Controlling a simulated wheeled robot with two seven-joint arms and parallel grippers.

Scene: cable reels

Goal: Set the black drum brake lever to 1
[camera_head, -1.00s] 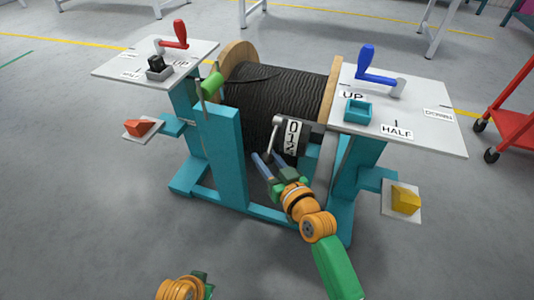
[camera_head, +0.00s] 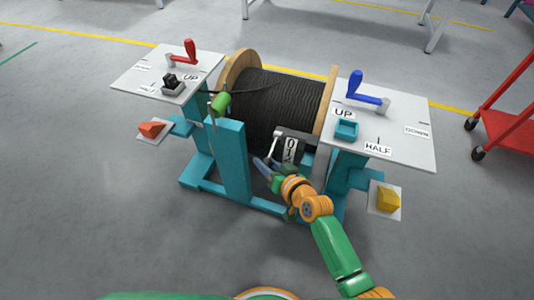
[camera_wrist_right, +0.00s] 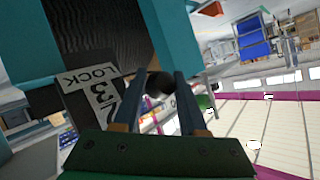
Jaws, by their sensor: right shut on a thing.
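The black drum (camera_head: 285,98) sits between wooden flanges in the teal stand. Its brake lever (camera_head: 274,147) is a thin grey bar beside the white number plate (camera_head: 290,148), low at the front. The head view shows 0 and 1 on the plate; lower marks are partly hidden. In the right wrist view the plate (camera_wrist_right: 103,97) shows LOCK and 3. My right gripper (camera_head: 264,165) is at the lever's lower end. The dark round knob (camera_wrist_right: 160,83) lies between its fingers, which are shut on it. The lever's exact setting cannot be read. My left gripper is out of view.
Side panels carry a red crank (camera_head: 190,53) and a blue crank (camera_head: 360,88). A green handle (camera_head: 221,103) stands at the stand's front left. Orange (camera_head: 151,129) and yellow (camera_head: 388,198) blocks sit on low side plates. A red cart (camera_head: 510,130) is at right.

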